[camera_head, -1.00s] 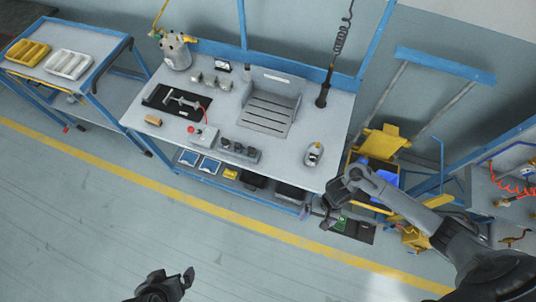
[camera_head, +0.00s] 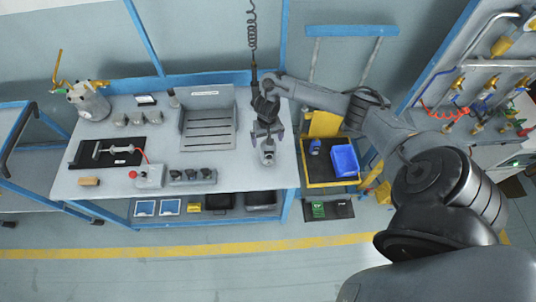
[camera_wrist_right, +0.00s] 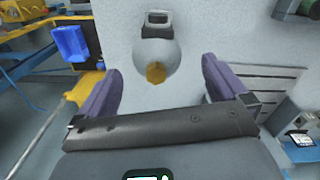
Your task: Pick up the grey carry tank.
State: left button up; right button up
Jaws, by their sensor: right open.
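The small grey carry tank (camera_head: 268,156) stands on the right part of the bench top. In the right wrist view the rounded grey tank (camera_wrist_right: 155,50) shows a handle loop on its far side and a yellow cap facing me. My right gripper (camera_head: 267,131) is just above and behind it in the head view, pointing down. In the right wrist view the open purple fingers (camera_wrist_right: 160,88) lie on either side of the tank's line, with nothing held. I cannot tell the exact height gap. My left gripper is out of view.
The bench top (camera_head: 245,180) is clear around the tank. A slotted grey stand (camera_head: 208,135) is to its left, with a switch box (camera_head: 193,176) nearby. A larger grey canister (camera_head: 92,104) stands back left. A yellow cart with a blue bin (camera_head: 345,160) stands right of the bench.

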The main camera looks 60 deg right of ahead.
aim_at(268, 152)
notch_tip(268, 152, down, 6)
jog(key=shift+d+b, duration=0.2)
jog(key=shift+b, duration=0.15)
jog(key=shift+s, duration=0.1)
grip_shut()
dwell(0.6)
